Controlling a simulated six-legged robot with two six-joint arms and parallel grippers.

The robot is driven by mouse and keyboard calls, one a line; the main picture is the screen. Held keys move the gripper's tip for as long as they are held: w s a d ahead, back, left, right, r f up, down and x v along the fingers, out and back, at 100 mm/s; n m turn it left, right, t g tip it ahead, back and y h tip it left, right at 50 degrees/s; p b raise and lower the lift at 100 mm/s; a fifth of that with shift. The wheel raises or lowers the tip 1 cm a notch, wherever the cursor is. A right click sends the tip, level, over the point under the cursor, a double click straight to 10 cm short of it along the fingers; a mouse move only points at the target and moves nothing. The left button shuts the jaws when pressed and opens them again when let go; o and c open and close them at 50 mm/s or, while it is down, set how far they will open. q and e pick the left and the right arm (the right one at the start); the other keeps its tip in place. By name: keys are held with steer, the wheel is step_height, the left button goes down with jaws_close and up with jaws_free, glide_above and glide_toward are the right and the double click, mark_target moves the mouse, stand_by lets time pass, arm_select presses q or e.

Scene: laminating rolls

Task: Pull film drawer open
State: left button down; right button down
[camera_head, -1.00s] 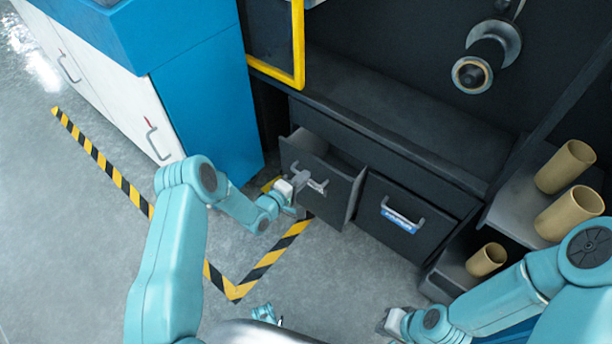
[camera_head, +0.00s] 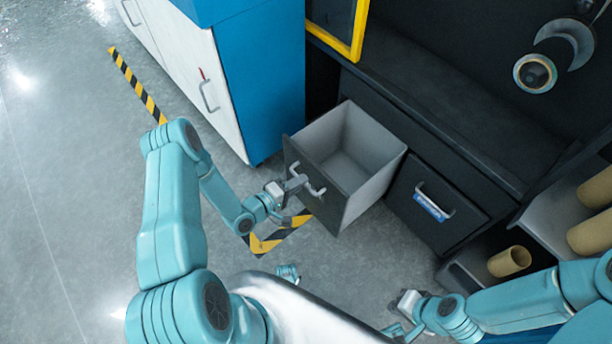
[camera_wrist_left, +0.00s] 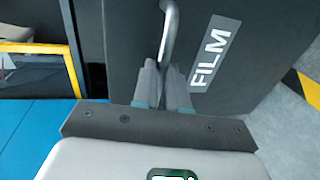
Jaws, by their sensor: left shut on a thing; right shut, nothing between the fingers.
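The film drawer (camera_head: 325,192) is pulled well out of the dark cabinet, and its light grey inside looks empty. In the left wrist view its front carries the label FILM (camera_wrist_left: 210,60) beside a metal handle (camera_wrist_left: 168,32). My left gripper (camera_head: 298,184) is shut on this handle, which also shows in the head view (camera_head: 313,187). In the left wrist view the fingers (camera_wrist_left: 163,85) close around the handle's bar. My right gripper (camera_head: 402,325) is shut and empty, low in the head view, away from the drawers.
A closed drawer (camera_head: 437,205) with a blue label is right of the film drawer. Brown cardboard tubes (camera_head: 509,262) sit on shelves at the right. A blue and white cabinet (camera_head: 262,85) stands left. Striped floor tape (camera_head: 138,85) crosses open floor.

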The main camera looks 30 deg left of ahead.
arm_select(q)
steer(key=shift+s, duration=0.15)
steer(key=c, duration=1.2)
jaws_free()
steer(key=p+v, duration=0.2)
steer(key=v, duration=1.4)
steer(key=shift+s+a, duration=0.1)
steer(key=shift+s, duration=0.05)
